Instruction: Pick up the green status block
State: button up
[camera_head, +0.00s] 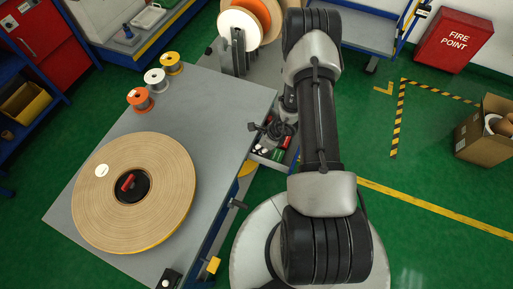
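My gripper (268,130) is dark and hangs just above and left of the green block, partly behind my arm. Its fingers are too small and dark to tell whether they are open or shut. I cannot tell whether it touches anything.
The grey table (207,112) carries a large tan tape roll (180,200) and three small spools, orange, white and yellow. Large reels (240,25) stand behind. A cardboard box (482,140) and a red fire point cabinet (452,40) are at right. Green floor there is open.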

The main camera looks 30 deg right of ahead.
jog(key=c, duration=0.7)
